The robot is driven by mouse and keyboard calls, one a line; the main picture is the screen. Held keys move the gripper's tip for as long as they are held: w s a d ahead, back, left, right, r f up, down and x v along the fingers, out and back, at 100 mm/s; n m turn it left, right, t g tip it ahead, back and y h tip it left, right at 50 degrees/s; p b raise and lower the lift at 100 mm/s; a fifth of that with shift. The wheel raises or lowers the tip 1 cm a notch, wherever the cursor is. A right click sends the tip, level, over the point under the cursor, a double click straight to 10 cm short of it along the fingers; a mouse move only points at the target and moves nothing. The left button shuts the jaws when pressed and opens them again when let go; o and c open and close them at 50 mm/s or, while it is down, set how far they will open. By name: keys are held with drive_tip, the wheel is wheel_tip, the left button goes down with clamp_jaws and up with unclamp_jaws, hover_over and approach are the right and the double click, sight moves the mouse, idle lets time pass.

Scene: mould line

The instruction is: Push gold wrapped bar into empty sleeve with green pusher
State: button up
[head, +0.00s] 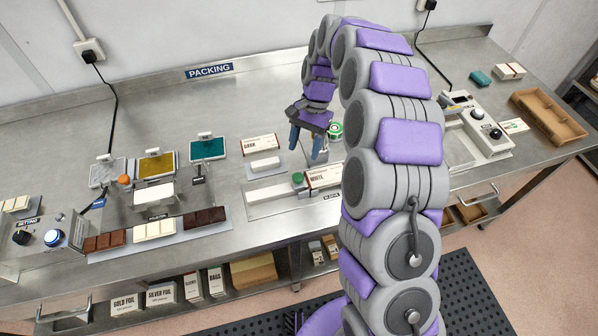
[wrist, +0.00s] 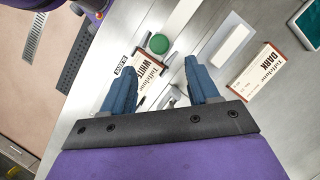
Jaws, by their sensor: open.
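My gripper (head: 305,148) is open and empty, fingers pointing down, above and behind the WHITE sleeve. In the wrist view my gripper (wrist: 157,75) has its two blue fingers spread apart. I cannot make out a gold wrapped bar in either view. The inside of the sleeve is hidden.
A DARK box (head: 260,145) stands behind a white block (head: 265,163). Gold (head: 157,166) and teal (head: 207,148) sheets lie to the left, near a tray of chocolate bars (head: 160,231). A sealing machine (head: 482,125) and a brown tray (head: 548,115) are at right. The bench's back middle is clear.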

sight(298, 176)
drive_tip(key=b+x, duration=0.1)
drive_tip(key=x, duration=0.7)
drive_tip(key=shift+s+f, duration=0.1)
drive_tip(key=shift+f, duration=0.25)
clamp_jaws()
